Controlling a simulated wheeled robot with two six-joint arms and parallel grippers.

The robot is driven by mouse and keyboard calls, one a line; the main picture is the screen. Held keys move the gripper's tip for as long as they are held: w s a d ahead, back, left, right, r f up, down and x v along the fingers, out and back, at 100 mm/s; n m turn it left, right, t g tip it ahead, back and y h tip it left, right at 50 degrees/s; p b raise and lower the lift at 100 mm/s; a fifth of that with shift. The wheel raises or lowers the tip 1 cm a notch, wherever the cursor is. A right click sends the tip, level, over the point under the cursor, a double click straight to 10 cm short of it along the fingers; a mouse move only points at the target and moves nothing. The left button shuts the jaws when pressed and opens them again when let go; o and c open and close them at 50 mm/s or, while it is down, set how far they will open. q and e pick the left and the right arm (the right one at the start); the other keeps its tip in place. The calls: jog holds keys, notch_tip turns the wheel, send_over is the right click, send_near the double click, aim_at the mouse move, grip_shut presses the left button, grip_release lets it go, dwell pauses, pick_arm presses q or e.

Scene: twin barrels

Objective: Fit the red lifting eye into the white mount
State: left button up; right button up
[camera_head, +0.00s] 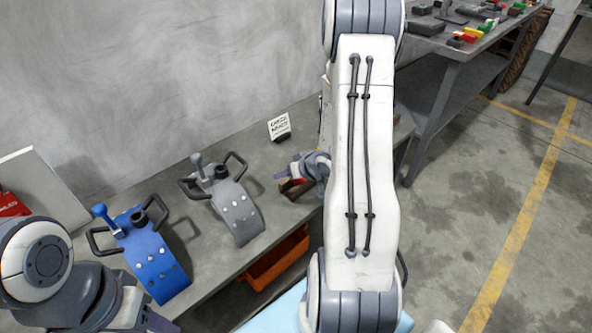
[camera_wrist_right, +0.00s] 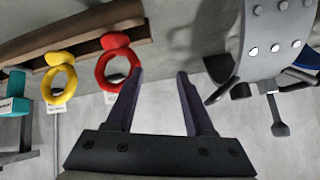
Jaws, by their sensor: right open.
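The red lifting eye (camera_wrist_right: 103,72) is a ring with a knob, set in a brown wooden rack in the right wrist view. My right gripper (camera_wrist_right: 160,78) is open and empty. Its left finger overlaps the ring's right edge in the picture; I cannot tell whether they touch. In the head view a bit of red (camera_head: 297,171) shows beside my right wrist. The white mount appears to be the pale grey curved piece with bolts (camera_head: 238,212), standing on the bench; it also shows in the right wrist view (camera_wrist_right: 262,28). Only a dark tip of my left gripper (camera_head: 162,323) shows at the bottom.
A yellow ring (camera_wrist_right: 46,84) sits left of the red one in the rack (camera_wrist_right: 60,47). A similar blue piece (camera_head: 155,262) stands left of the pale one. A small sign (camera_head: 279,127) stands behind. An orange bin (camera_head: 275,262) is below the bench. My right arm hides much.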

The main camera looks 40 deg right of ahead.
jog(key=s+d+m+t, duration=0.5)
jog(key=s+d+t, duration=0.1)
jog(key=s, duration=0.1)
jog(key=shift+y, duration=0.4)
jog(key=x, duration=0.7)
jog(key=b+x, duration=0.1)
jog(key=x, duration=0.2)
jog(key=shift+w+a+f, duration=0.2)
jog(key=shift+a+f, duration=0.1)
jog(key=shift+a, duration=0.1)
grip_shut()
dwell(0.3)
